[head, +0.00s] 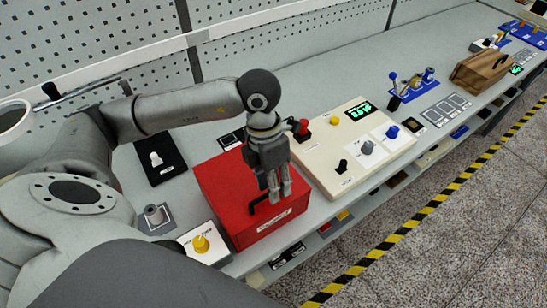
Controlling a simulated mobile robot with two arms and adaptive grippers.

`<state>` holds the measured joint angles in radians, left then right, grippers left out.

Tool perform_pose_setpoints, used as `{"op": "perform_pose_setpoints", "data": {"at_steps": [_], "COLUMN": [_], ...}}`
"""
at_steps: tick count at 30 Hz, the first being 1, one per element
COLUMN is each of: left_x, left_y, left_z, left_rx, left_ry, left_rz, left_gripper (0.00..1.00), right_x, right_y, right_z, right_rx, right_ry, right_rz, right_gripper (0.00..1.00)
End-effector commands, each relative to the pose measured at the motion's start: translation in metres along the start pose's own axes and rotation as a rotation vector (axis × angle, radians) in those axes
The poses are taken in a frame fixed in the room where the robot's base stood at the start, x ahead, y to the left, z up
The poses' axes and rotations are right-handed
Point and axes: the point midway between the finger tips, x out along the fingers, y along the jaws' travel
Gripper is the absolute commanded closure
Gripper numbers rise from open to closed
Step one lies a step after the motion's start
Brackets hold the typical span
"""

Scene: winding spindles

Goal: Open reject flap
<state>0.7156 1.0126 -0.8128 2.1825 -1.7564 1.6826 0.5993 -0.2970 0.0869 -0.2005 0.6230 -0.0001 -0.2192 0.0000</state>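A red box (229,203) with a white label on its front sits on the grey bench; I take it to be the reject box with the flap. A black bent handle (255,208) shows on its top, near the front edge. My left gripper (279,195) points down over the front right part of the red box, with its fingertips right beside the handle. The fingers look close together and partly hide the handle's right end; whether they touch or hold it I cannot tell. The box top looks flat. My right gripper is not in view.
A cream control panel (325,165) with knobs, buttons and a green display stands right of the red box. A white plate with a yellow knob (201,244) is at its front left. A black mat (160,170) lies behind left. A brown bag-like box (482,72) stands farther right.

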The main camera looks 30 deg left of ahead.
Motion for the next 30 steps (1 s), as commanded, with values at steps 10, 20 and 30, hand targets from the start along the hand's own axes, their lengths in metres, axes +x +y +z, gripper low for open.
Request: {"op": "perform_pose_setpoints", "data": {"at_steps": [10,20,30], "left_x": [0.000,0.000,-0.013], "left_y": [0.000,0.000,0.003], "left_z": [0.000,0.000,0.000], "left_rx": [0.000,0.000,-0.003], "left_ry": [0.000,0.000,0.000], "left_rz": [-0.001,0.000,-0.059], "left_gripper": [0.92,1.00,1.00], "right_x": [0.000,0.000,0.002], "right_y": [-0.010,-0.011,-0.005], "right_z": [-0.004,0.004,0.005], "right_rx": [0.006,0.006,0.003], "right_ry": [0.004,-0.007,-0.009], "right_rz": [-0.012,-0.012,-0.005], "right_gripper": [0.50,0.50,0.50]}}
